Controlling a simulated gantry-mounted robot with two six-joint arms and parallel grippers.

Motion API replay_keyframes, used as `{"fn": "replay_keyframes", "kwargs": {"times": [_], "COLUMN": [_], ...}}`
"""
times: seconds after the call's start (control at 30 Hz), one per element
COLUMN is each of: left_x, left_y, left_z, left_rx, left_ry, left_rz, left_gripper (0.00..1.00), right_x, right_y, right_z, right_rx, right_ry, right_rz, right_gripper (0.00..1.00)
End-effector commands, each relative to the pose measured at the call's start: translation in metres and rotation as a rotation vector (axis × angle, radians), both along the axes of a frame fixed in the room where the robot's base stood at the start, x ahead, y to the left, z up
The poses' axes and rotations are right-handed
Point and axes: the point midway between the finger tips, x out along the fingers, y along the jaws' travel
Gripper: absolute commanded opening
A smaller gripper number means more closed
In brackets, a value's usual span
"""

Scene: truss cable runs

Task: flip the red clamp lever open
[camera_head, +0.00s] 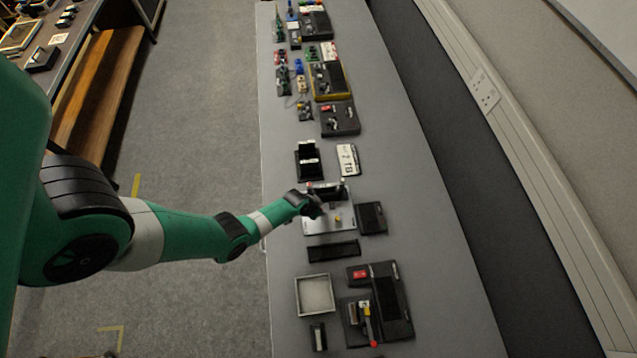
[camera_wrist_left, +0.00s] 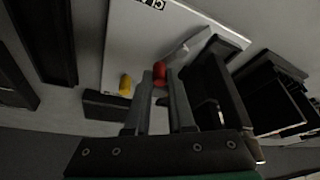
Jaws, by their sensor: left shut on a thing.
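The red clamp lever (camera_wrist_left: 159,73) shows in the left wrist view as a small red cylinder at the fingertips. A pale grey bar (camera_wrist_left: 178,53) lies just beside it, above a white plate (camera_wrist_left: 125,50). My left gripper (camera_wrist_left: 161,84) is shut on the red lever, one finger on each side. In the head view my left gripper (camera_head: 314,206) is over the white plate (camera_head: 322,226), and its fingers hide the lever there. I cannot tell the lever's exact angle. My right gripper is not in view.
A yellow knob (camera_wrist_left: 125,85) stands on the plate left of the fingers. A black block (camera_wrist_left: 212,85) stands close on their right. In the head view, a black box (camera_head: 371,217) lies right of the plate and a black strip (camera_head: 333,251) below it.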

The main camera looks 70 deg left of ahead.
Motion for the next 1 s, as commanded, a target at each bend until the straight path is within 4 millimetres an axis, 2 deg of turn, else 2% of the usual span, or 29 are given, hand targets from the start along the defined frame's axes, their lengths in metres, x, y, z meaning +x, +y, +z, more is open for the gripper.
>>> {"fn": "replay_keyframes", "kwargs": {"times": [0.4, 1.0], "left_x": [0.0047, 0.0049], "left_y": [0.0059, 0.0074], "left_z": [-0.0009, -0.0006], "left_rx": [0.0, -0.001], "left_ry": [0.001, 0.001], "left_rz": [0.248, 0.304], "left_gripper": [0.0, 0.0], "right_x": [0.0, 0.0], "right_y": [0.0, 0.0], "right_z": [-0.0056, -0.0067], "right_rx": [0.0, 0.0], "right_ry": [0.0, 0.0], "right_rz": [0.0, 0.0], "right_gripper": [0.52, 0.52]}}
